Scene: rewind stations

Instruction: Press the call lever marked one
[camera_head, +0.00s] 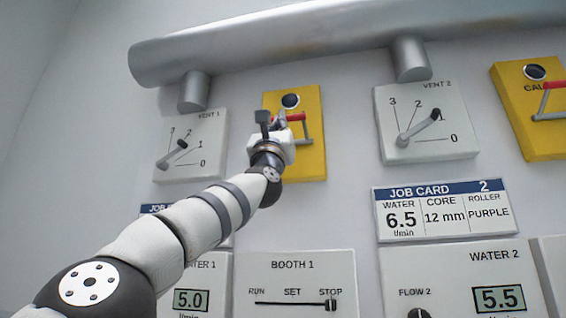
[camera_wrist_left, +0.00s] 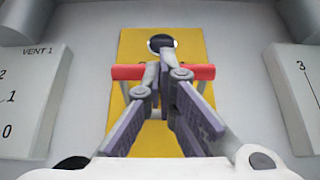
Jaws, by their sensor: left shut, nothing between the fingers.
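The left call lever has a red handle (camera_head: 296,117) on a yellow plate (camera_head: 313,160) with a dark round button or lamp above. The plate stands between the vent 1 and vent 2 dials, and its marking is hidden behind my arm. In the left wrist view the red bar (camera_wrist_left: 128,71) runs level across the yellow plate (camera_wrist_left: 190,140). My left gripper (camera_head: 280,120) is in front of this lever; in the left wrist view its fingertips (camera_wrist_left: 166,52) are shut together and overlap the middle of the bar. I cannot tell whether they touch it. My right gripper is not in view.
A second yellow call plate (camera_head: 515,100) with a red lever is at the far right. The vent 1 dial (camera_head: 180,170) and vent 2 dial (camera_head: 440,150) flank the left plate. A thick grey pipe (camera_head: 300,40) runs above. Job card 2 (camera_head: 445,210) and the booth 1 panel (camera_head: 290,285) are below.

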